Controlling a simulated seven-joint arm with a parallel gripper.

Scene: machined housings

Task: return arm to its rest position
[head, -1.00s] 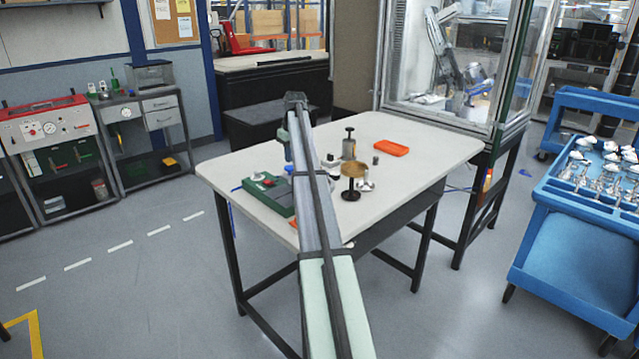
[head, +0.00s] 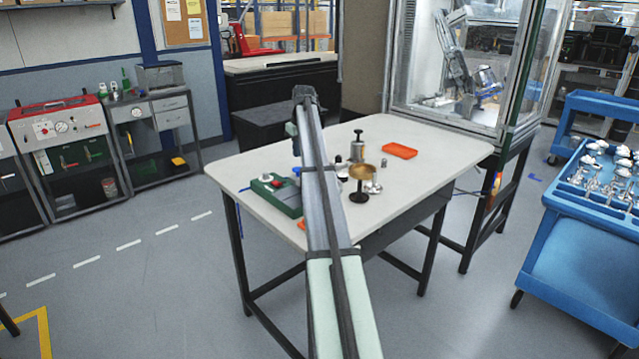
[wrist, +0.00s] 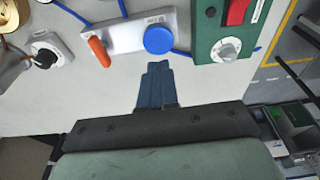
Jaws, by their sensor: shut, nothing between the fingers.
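My gripper (wrist: 157,82) shows in the wrist view with its blue-grey fingers together and nothing between them. It is above the white worktable (wrist: 75,105), near the table's edge. The fingers point toward a grey fixture with a blue round knob (wrist: 158,40) and an orange lever (wrist: 98,51). They appear apart from it.
A green box (head: 281,195) with a red switch stands on the table's left. A brass-coloured cup on a dark stand (head: 362,176), a metal cylinder with a plunger (head: 358,150) and an orange tray (head: 399,150) are on the table. A blue cart (head: 575,235) stands right; a glazed enclosure (head: 465,65) stands behind.

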